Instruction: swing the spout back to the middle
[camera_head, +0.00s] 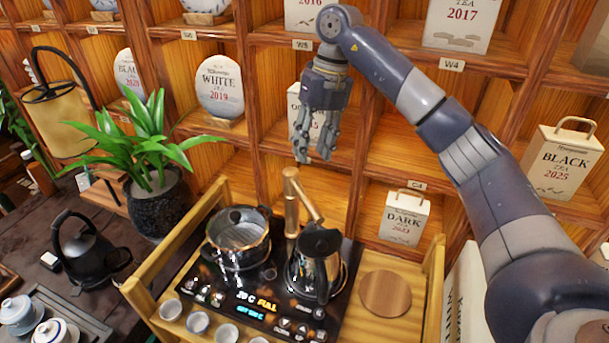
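The bronze spout (305,194) tops an upright post (291,215) at the back of the black tea stove (262,300). It slants down to the right, with its end over or just behind the dark kettle (312,270). A glass-sided pot (238,236) stands left of the post. My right gripper (314,153) hangs above and slightly right of the spout, fingers down and apart, with nothing between them. It is not touching the spout. My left gripper is not in view.
The wooden tray has raised side rails (433,290); a round wooden board (386,293) lies right of the stove and small cups (198,323) stand in front. A potted plant (158,200) is at left. Shelves with tea packages (404,217) rise close behind.

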